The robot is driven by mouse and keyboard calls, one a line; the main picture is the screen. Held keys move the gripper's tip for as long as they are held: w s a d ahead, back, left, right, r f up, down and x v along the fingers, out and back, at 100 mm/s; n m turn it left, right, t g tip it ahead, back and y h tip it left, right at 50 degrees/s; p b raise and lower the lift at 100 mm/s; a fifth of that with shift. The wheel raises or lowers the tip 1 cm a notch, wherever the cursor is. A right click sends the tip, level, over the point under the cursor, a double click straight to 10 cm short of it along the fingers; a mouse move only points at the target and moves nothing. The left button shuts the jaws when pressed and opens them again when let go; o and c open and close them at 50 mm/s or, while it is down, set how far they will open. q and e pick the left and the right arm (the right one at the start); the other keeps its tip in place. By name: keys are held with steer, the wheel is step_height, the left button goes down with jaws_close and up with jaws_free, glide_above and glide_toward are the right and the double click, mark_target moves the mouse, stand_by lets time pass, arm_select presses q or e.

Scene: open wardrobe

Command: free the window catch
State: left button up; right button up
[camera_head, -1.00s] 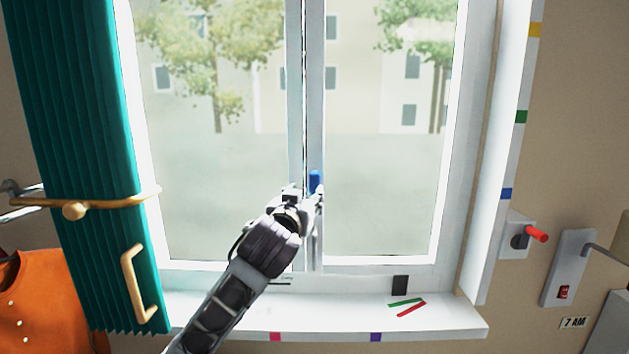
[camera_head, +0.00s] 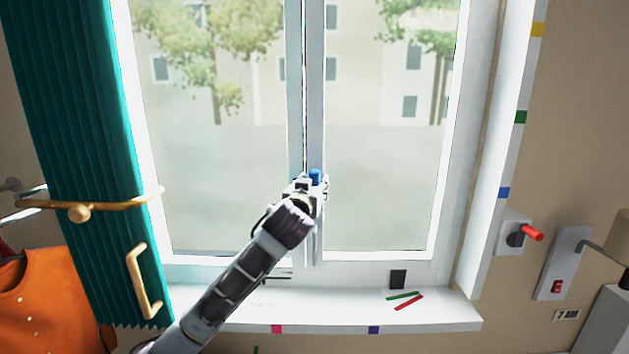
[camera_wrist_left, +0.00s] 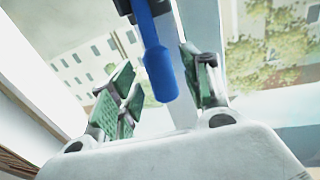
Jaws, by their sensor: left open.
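The window catch is a blue handle (camera_head: 315,177) on the middle frame of the closed window; only its upper part shows in the head view. In the left wrist view the blue handle (camera_wrist_left: 160,68) hangs down between the fingers, its rounded end towards my palm. My left gripper (camera_head: 312,186) is at the handle, covering its lower part. In the left wrist view the gripper (camera_wrist_left: 160,95) is open, with green-padded fingers on either side of the handle. A gap shows at the left finger; contact at the right finger is hard to tell. My right gripper is not in view.
Green and red strips (camera_head: 408,300) lie on the sill (camera_head: 450,312). A red lever (camera_head: 531,232) and a switch plate (camera_head: 563,265) are on the right wall.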

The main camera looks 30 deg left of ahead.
mark_target(313, 184)
arm_select(q)
steer(key=shift+p+x, duration=0.35)
steer(key=shift+x, duration=1.15)
jaws_close()
